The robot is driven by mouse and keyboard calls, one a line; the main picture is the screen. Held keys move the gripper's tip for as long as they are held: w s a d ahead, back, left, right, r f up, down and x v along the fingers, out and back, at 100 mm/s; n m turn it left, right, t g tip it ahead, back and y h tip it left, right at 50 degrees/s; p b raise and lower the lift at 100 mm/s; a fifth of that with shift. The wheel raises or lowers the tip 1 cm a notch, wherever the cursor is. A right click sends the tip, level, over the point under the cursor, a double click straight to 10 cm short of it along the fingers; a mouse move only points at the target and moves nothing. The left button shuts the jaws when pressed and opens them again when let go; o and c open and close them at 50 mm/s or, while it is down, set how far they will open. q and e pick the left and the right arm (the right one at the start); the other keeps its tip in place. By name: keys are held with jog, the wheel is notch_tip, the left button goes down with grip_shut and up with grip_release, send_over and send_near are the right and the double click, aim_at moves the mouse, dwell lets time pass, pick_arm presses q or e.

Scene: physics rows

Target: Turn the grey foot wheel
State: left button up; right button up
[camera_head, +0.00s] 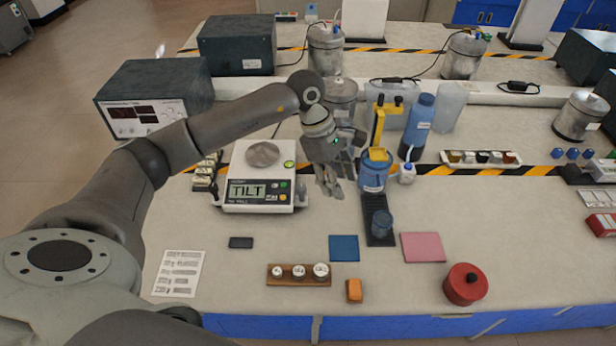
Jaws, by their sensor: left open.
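A white balance (262,158) stands on the bench left of centre. Its display (258,191) reads TILT, and a round metal pan (262,153) is on top. A small dark grey knob (301,191) shows at its front right corner, and another dark part (215,190) at its front left corner. I cannot tell surely which is the foot wheel. My left gripper (330,188) is open and empty just right of the balance, pointing down, apart from the knob. My right gripper is not in view.
A blue container with a yellow-topped dispenser (374,172) stands close right of my gripper. A dark tray (378,220) holds a blue jar. A wooden weight block (299,274), an orange block (354,290) and a red pot (465,284) are in front.

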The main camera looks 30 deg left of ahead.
aim_at(301, 187)
pick_arm(q)
jog(key=a+r+y, duration=0.2)
jog(key=a+y, duration=0.2)
jog(key=a, duration=0.6)
jog(key=shift+g, duration=0.4)
jog(key=f, duration=0.3)
jog(key=f+p, duration=0.1)
jog(key=f, duration=0.2)
jog(key=f+p, duration=0.1)
jog(key=f, duration=0.2)
jog(key=shift+w+a+f, duration=0.1)
jog(key=shift+w+f, duration=0.1)
jog(key=shift+w, duration=0.15)
jog(key=shift+f+p, duration=0.3)
jog(key=shift+f, duration=0.35)
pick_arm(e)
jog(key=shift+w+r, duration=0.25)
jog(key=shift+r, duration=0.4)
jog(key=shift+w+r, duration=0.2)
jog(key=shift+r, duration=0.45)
